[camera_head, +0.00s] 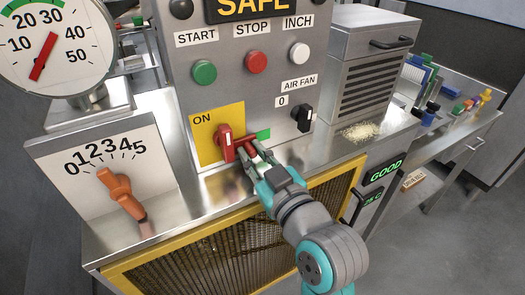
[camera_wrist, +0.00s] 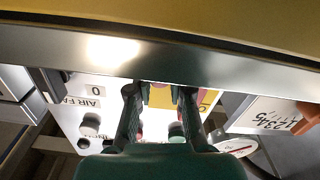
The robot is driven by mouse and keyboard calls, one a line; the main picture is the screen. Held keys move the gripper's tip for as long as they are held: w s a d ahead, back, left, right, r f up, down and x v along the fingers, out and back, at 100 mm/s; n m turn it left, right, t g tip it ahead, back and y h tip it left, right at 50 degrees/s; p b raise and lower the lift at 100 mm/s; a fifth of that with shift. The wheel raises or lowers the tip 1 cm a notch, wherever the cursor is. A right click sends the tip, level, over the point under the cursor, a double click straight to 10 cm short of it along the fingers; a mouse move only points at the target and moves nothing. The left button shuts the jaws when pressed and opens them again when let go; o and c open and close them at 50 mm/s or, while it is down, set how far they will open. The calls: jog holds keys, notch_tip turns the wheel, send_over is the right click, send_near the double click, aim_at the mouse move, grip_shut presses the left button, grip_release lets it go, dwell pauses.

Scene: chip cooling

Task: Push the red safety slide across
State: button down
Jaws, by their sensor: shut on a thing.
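The grey control panel (camera_head: 240,85) has a yellow plate (camera_head: 206,124) marked ON, with a red handle (camera_head: 225,144) on it. Just right of that handle is a red slide (camera_head: 260,147), with a green patch (camera_head: 264,134) showing above it. My gripper (camera_head: 256,166) reaches up from the lower right and its fingers are closed on the red slide, hiding part of it. In the wrist view my gripper's two dark fingers (camera_wrist: 160,98) point at the panel, with yellow showing between them; the slide is hard to make out there.
A black AIR FAN knob (camera_head: 302,118) marked 0 is to the right. START, STOP and INCH buttons sit above; the sign reads SAFE. An orange dial knob (camera_head: 119,189) stands at left. A yellow-framed mesh guard (camera_head: 215,250) is below.

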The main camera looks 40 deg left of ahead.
jog(key=shift+s, duration=0.15)
jog(key=c, duration=1.1)
grip_release()
jog(key=shift+a, duration=0.1)
jog(key=shift+o, duration=0.2)
